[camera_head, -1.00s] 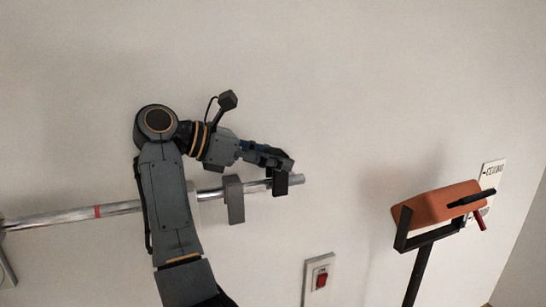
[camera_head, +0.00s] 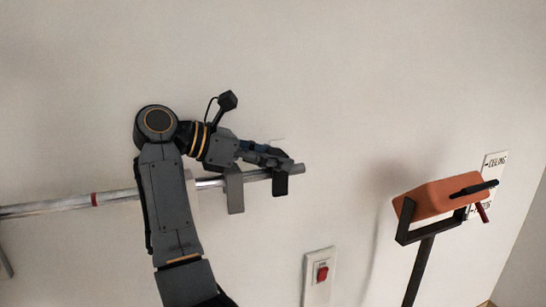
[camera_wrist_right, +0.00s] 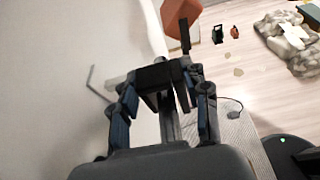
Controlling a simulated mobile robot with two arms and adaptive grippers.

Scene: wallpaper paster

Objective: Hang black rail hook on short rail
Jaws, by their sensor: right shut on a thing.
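The short rail (camera_head: 210,183) is a shiny metal bar running along the wall, with a red band near its left part. Its free right end lies just beyond my right gripper (camera_head: 283,158). That gripper is shut on the black rail hook (camera_head: 280,186), which is at the rail near this end. In the right wrist view the black hook (camera_wrist_right: 153,76) sits between the fingertips. Whether it is seated on the bar cannot be told. My left gripper is out of view.
An orange block (camera_head: 435,198) sits in a black bracket (camera_head: 420,236) on a post at right. A red wall switch (camera_head: 322,275) is below the rail. A white sign (camera_head: 494,163) is on the wall at right. The wall above the rail is clear.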

